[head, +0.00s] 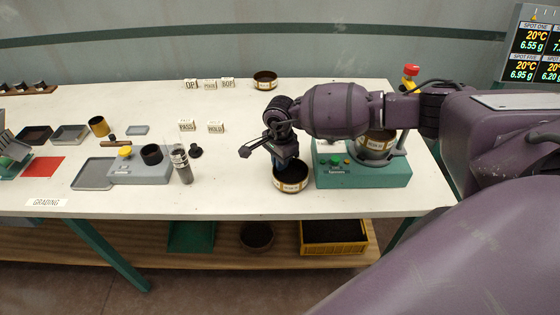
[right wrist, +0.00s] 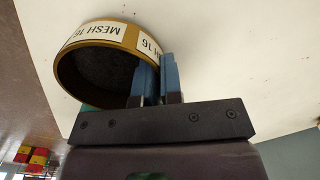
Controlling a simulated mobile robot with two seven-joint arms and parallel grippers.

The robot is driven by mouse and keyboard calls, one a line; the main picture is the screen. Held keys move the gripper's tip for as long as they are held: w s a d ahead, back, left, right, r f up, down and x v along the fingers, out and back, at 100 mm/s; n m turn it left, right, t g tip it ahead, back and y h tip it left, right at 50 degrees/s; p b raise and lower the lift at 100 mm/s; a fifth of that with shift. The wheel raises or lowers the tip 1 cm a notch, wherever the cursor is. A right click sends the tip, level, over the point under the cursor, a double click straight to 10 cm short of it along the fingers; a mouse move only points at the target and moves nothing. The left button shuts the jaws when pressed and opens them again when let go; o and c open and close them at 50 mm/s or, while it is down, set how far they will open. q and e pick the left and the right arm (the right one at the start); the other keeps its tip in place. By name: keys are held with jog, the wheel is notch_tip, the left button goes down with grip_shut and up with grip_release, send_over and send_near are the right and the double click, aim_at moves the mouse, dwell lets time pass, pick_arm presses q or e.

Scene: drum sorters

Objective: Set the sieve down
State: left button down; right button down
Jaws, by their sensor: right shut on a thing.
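My right gripper (head: 285,161) is shut on the wall of a round brass sieve (head: 290,180) with a white label band. In the right wrist view the two blue fingertips (right wrist: 160,78) pinch the rim of the sieve (right wrist: 70,68), whose label reads MESH 16. The sieve is level or nearly so, at the white bench (head: 235,195) just left of the green shaker (head: 365,176). I cannot tell whether its base touches the bench top. My left gripper is not in view.
Another brass sieve (head: 375,145) sits on the shaker, partly behind my right arm. A smaller round pan (head: 265,80) stands at the back. PASS (head: 187,125) and HOLD (head: 216,127) signs stand left of the held sieve. The bench between sieve and grey cylinder (head: 181,165) is clear.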

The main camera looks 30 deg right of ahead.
jog(key=shift+f, duration=0.1)
jog(key=c, duration=1.3)
grip_release()
notch_tip(320, 180, up, 12)
jog(key=shift+r, duration=0.15)
